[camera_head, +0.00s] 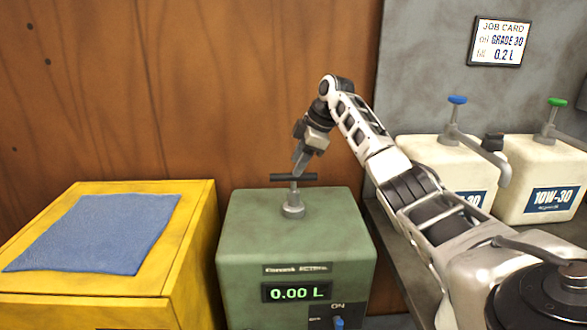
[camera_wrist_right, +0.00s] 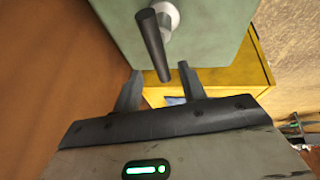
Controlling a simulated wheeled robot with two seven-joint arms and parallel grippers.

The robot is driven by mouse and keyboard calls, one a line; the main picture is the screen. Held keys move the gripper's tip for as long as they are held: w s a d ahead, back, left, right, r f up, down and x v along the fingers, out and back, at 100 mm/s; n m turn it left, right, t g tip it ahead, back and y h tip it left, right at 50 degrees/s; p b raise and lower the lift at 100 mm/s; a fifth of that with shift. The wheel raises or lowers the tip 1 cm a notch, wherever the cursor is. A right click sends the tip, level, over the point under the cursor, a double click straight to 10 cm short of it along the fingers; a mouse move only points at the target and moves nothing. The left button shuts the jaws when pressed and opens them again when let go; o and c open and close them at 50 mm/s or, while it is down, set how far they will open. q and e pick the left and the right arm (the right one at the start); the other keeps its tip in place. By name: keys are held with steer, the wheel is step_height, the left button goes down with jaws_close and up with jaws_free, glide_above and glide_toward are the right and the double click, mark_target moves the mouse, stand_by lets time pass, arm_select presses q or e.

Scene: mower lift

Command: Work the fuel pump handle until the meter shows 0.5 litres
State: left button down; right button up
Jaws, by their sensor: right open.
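The green fuel pump box (camera_head: 240,225) stands in the middle of the head view. Its dark T-shaped handle (camera_head: 282,177) sits on a short metal stem on top. The meter (camera_head: 297,293) on its front reads 0.00 L. My right gripper (camera_head: 300,170) is just above and behind the handle, pointing down. In the right wrist view its open fingers (camera_wrist_right: 158,82) are apart, and the end of the handle bar (camera_wrist_right: 152,45) reaches toward the gap between them. I cannot tell if they touch it. My left gripper is not in view.
A yellow cabinet (camera_head: 190,235) with a blue cloth (camera_head: 95,233) stands at the left. Two cream oil jugs with pumps, one blue-topped (camera_head: 425,155) and one green-topped (camera_head: 545,160), stand on a bench at the right. A switch (camera_head: 338,322) marked ON is below the meter. A job card (camera_head: 498,42) hangs above.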

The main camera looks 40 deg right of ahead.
mark_target(294, 182)
steer(key=shift+x, duration=1.9)
